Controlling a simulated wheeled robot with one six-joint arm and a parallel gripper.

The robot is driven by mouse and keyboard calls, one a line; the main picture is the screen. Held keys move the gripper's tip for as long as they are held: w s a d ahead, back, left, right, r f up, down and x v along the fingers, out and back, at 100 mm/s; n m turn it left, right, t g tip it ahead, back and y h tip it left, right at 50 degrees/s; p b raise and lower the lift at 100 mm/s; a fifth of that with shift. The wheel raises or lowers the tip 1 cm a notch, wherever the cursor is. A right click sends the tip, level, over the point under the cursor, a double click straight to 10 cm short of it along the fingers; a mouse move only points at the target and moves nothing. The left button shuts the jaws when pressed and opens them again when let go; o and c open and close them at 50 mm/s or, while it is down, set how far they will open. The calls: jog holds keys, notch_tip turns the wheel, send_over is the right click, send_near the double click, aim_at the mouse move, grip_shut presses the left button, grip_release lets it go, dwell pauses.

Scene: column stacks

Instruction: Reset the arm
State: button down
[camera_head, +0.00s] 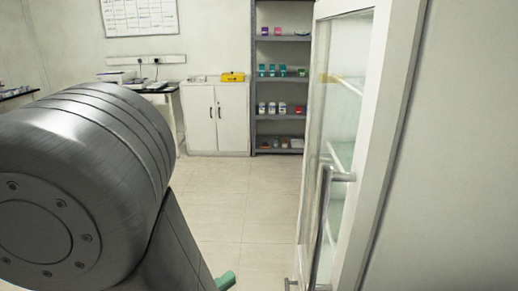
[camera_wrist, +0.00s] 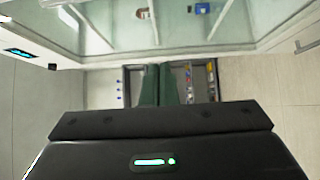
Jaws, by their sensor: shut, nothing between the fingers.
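My arm (camera_head: 80,190) fills the left of the head view, with a large grey joint and a link running down to the lower edge. In the wrist view my gripper (camera_wrist: 159,84) shows as two dark green fingers close together beyond the black wrist housing. They are shut with nothing between them. In the head view only a small green piece shows at the bottom edge, beside the arm link.
A white-framed glass door (camera_head: 345,140) with a metal handle (camera_head: 322,215) stands close on the right. Grey shelves (camera_head: 281,118) with small containers and a white cupboard (camera_head: 217,118) stand at the back. The tiled floor (camera_head: 245,195) between is clear.

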jog(key=shift+w, duration=0.1)
jog(key=w, duration=0.9)
jog(key=shift+a+p, duration=0.35)
jog(key=shift+a, duration=0.05)
jog(key=shift+w, duration=0.1)
dwell(0.5)
